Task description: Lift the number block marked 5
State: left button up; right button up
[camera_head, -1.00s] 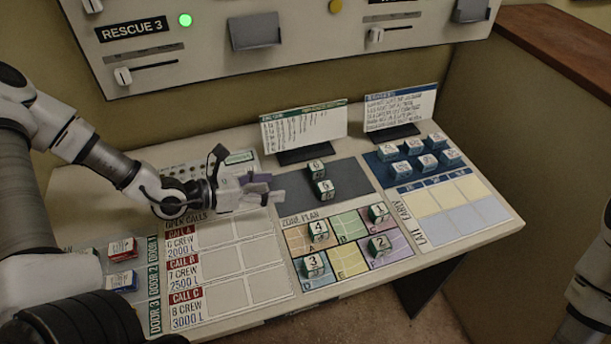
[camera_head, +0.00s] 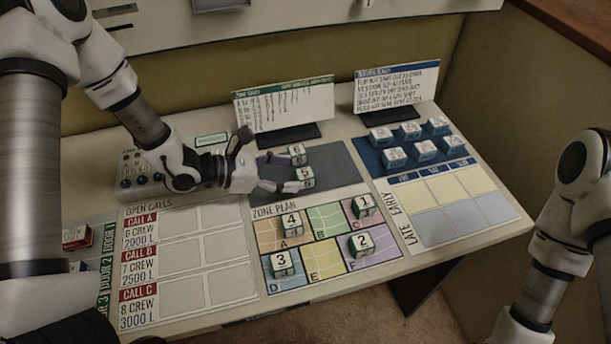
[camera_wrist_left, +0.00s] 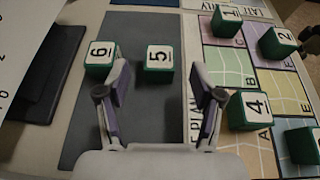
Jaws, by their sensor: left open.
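The number block marked 5 (camera_head: 305,177) is a green cube with a white top face, lying on the dark grey pad. It also shows in the left wrist view (camera_wrist_left: 159,60), just ahead of the fingers and nearly between them. My left gripper (camera_head: 287,173) is open and empty, reaching in from the left close to the block. In the left wrist view, the left finger of the gripper (camera_wrist_left: 166,90) stands near the gap between blocks 5 and 6. My right arm shows at the right, but its gripper is out of view.
Block 6 (camera_head: 297,155) sits beside block 5 on the pad (camera_head: 335,166). Blocks 1, 2, 3 and 4 (camera_head: 292,223) lie on the zone plan. A sign (camera_head: 285,106) stands behind the pad. The pad's right side is free.

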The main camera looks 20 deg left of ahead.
aim_at(304, 173)
pick_arm(q)
jog(key=x, duration=0.3)
jog(key=shift+w+d, duration=0.15)
jog(key=c, duration=1.1)
